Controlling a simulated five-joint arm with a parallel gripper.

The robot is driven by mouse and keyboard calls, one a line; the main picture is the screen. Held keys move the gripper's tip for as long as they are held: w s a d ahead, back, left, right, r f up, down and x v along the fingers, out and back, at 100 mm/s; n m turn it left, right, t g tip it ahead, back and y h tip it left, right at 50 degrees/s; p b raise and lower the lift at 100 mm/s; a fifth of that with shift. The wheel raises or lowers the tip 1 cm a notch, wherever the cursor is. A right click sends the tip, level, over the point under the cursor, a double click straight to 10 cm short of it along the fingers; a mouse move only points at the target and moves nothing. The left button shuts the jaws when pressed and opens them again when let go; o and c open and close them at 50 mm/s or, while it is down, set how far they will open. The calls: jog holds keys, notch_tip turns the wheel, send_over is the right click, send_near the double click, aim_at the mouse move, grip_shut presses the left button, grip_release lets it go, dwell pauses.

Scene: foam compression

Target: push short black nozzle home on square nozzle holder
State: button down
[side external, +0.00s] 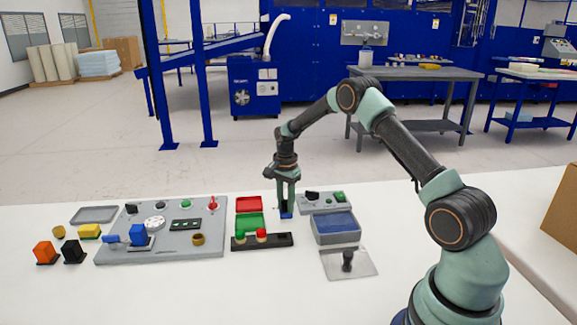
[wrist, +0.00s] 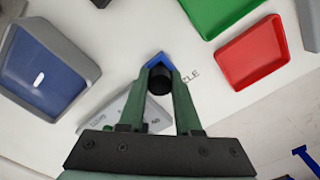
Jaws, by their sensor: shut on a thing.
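My gripper (side external: 286,210) points down at the table near the middle of the side view. In the wrist view my gripper (wrist: 161,75) is shut on the short black nozzle (wrist: 159,82), a dark round piece between the two green fingers. A blue square piece, which looks like the square nozzle holder (wrist: 161,59), shows just beyond the nozzle at the fingertips. The holder (side external: 287,215) also shows as a small blue patch under the fingers in the side view. The fingers hide much of both, and I cannot tell how far the nozzle sits on the holder.
A green tray (side external: 249,223) and a red tray (side external: 249,204) lie left of my gripper. A grey bin with a blue inside (side external: 335,226) and a small grey panel (side external: 314,209) are close on the right. A black button strip (side external: 277,241) lies in front.

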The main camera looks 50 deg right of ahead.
aim_at(285, 200)
jog(key=shift+s+f, duration=0.1)
jog(key=shift+f, duration=0.6)
jog(key=c, duration=0.5)
grip_release()
jog(key=s+a+r+n+t, duration=0.1)
jog(key=a+r+n, duration=0.1)
jog(key=r, duration=0.8)
jog(key=s+a+r+n, duration=0.1)
jog(key=a+r, duration=0.2)
jog(key=r, duration=0.7)
jog(key=s+a+r+n+t, duration=0.2)
jog(key=s+a+r+n, duration=0.3)
jog(key=s+a+n, duration=0.15)
jog(key=s+a+n+t, duration=0.1)
jog(key=s+a+n, duration=0.1)
jog(key=s, duration=0.2)
jog(key=s+a+n, duration=0.3)
jog(key=s+a+n+t, duration=0.1)
jog(key=s+a+n, duration=0.2)
jog(key=s, duration=0.1)
jog(key=shift+s+a+f+n+t, duration=0.15)
jog(key=shift+s+f+n+t, duration=0.05)
jog(key=shift+s+n+t, duration=0.1)
